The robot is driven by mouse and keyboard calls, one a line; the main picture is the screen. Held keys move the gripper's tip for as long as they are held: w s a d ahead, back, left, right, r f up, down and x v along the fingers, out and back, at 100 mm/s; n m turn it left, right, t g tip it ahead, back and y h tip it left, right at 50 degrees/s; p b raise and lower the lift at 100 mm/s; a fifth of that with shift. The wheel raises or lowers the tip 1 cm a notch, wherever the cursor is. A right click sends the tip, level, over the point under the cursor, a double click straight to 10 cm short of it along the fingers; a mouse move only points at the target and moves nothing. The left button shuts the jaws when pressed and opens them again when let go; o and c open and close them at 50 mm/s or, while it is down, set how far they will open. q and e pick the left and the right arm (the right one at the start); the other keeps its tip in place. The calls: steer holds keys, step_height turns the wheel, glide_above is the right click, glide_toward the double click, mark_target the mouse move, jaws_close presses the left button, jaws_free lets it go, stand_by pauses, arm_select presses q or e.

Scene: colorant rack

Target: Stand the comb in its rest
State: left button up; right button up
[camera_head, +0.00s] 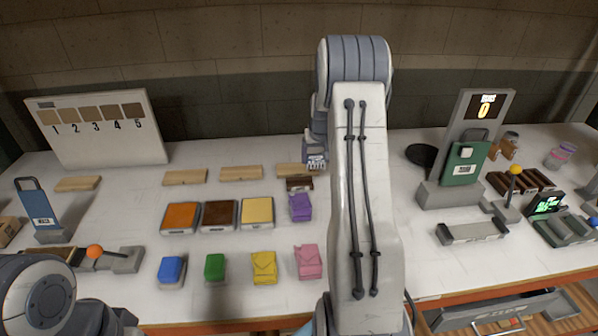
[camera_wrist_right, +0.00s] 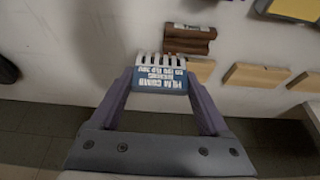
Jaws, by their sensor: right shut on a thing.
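The comb (camera_wrist_right: 160,77) is a blue and white piece lettered "FILM COMB" with a row of pale teeth. In the right wrist view it sits between the purple-grey fingers of my right gripper (camera_wrist_right: 162,90), which is shut on it, teeth pointing away from the palm. In the head view the comb (camera_head: 316,162) shows small beside my arm, above the back of the table. A dark brown grooved block (camera_wrist_right: 188,40) with a small label lies close past the teeth, apart from them; it also shows in the head view (camera_head: 299,184). I cannot tell if it is the rest.
Pale wooden blocks (camera_head: 241,173) line the back. Orange, brown and yellow trays (camera_head: 257,212) and several coloured packets (camera_head: 264,267) lie in front. A green board (camera_head: 464,164) stands right, by a grey tray (camera_head: 472,231). My right arm hides the table's middle.

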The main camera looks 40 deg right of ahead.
steer(key=p, duration=0.1)
glide_above(299, 179)
steer(key=s, duration=0.1)
steer(key=f, duration=0.3)
steer(key=shift+s+a, duration=0.1)
steer(key=shift+a, duration=0.15)
step_height(299, 179, down, 4)
steer(key=shift+r+p, duration=0.1)
steer(key=shift+p, duration=0.9)
steer(key=shift+f, duration=0.25)
steer(key=shift+f+b, duration=0.15)
steer(key=shift+b, duration=0.15)
steer(key=o, duration=1.4)
steer(key=shift+c, duration=0.2)
steer(key=shift+r, duration=0.2)
